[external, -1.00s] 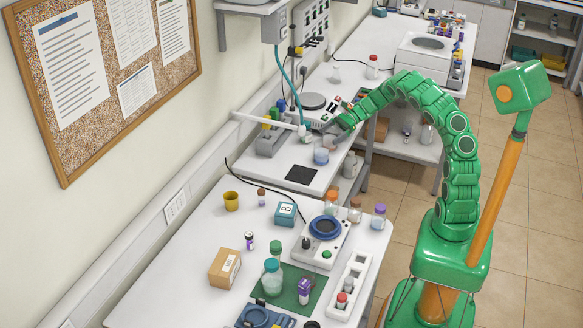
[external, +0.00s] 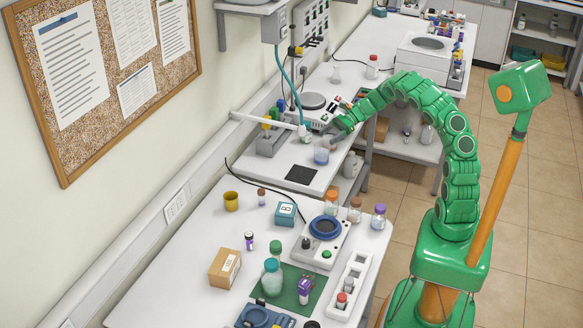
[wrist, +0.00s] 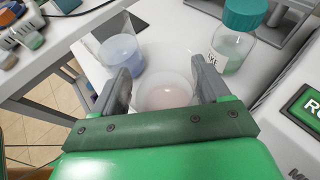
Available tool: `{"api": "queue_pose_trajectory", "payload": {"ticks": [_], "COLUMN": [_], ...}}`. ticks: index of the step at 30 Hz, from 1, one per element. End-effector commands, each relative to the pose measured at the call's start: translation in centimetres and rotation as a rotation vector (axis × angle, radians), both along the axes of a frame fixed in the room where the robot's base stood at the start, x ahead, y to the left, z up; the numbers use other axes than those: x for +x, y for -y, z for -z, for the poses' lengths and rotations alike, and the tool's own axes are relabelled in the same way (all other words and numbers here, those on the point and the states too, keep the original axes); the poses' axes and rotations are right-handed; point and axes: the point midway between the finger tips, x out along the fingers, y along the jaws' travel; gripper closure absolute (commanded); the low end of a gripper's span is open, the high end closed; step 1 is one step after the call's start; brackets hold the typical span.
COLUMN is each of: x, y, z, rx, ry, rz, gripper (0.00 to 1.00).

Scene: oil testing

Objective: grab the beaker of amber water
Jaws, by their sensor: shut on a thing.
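A clear beaker (wrist: 164,92) with pale pinkish-amber liquid sits between the fingers of my gripper (wrist: 163,72) in the wrist view. My gripper is shut on it, one finger on each side. In the external view my gripper (external: 337,126) is low over the middle bench, and the held beaker is hard to make out there. A beaker of blue liquid (wrist: 122,52) stands just beyond the left finger; it also shows in the external view (external: 321,156).
A teal-capped bottle (wrist: 238,42) stands beyond the right finger. A device with a green panel (wrist: 308,106) lies close on the right. A hotplate (external: 313,102) is behind my gripper. A dark square pad (external: 301,174) lies on bare bench in front.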

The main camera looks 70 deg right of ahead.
Motion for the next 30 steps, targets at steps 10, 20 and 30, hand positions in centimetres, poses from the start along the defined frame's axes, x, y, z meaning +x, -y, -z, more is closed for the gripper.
{"api": "queue_pose_trajectory", "payload": {"ticks": [10,20,30], "x": [0.0,-1.9,-4.7], "y": [0.1,-0.7,-1.8], "z": [-1.9,-5.7,-9.2], "rx": [-0.004,-0.004,-0.004], "ry": [0.001,0.002,0.001], "rz": [0.002,0.001,0.002], "gripper": [0.65,0.65,0.65]}}
